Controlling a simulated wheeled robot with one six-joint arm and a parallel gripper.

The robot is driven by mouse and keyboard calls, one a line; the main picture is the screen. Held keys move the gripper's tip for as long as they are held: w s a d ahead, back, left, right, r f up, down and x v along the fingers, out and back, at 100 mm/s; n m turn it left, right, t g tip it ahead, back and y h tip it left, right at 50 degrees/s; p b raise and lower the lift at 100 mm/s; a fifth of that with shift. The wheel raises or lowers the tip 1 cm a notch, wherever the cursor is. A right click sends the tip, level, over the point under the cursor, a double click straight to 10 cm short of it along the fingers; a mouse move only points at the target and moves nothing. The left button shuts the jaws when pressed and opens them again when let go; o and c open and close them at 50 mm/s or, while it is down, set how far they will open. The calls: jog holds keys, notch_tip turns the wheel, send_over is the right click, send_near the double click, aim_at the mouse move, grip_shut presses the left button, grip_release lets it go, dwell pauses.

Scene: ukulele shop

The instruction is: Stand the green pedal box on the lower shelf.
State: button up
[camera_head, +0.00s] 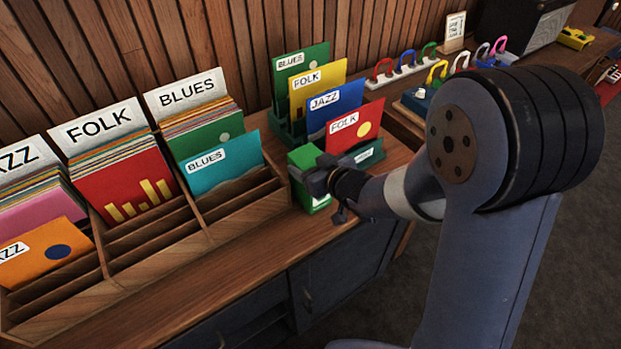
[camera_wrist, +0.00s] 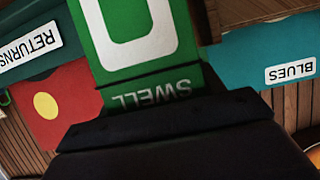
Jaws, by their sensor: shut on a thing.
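The green pedal box (camera_head: 303,157) is at my gripper above the right part of the wooden counter. In the wrist view the green box (camera_wrist: 130,60) shows a white ring-shaped mark and the word SWELL, upside down. My gripper (camera_head: 318,180) is shut on it; the dark jaw (camera_wrist: 165,115) covers its near end. I cannot tell whether the box touches the counter. Below the counter top, a dark open shelf space (camera_head: 262,334) shows partly at the bottom of the head view; its inside is mostly unseen.
A wooden record rack (camera_head: 225,212) with labelled sleeves fills the counter's left part. A green RETURNS rack (camera_head: 369,156) with several sleeves stands just behind the box. A cabinet door (camera_head: 340,265) is below the counter. Coloured ring-shaped items (camera_head: 437,72) and a black amplifier (camera_head: 515,25) are farther right.

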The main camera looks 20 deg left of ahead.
jog(key=c, duration=0.8)
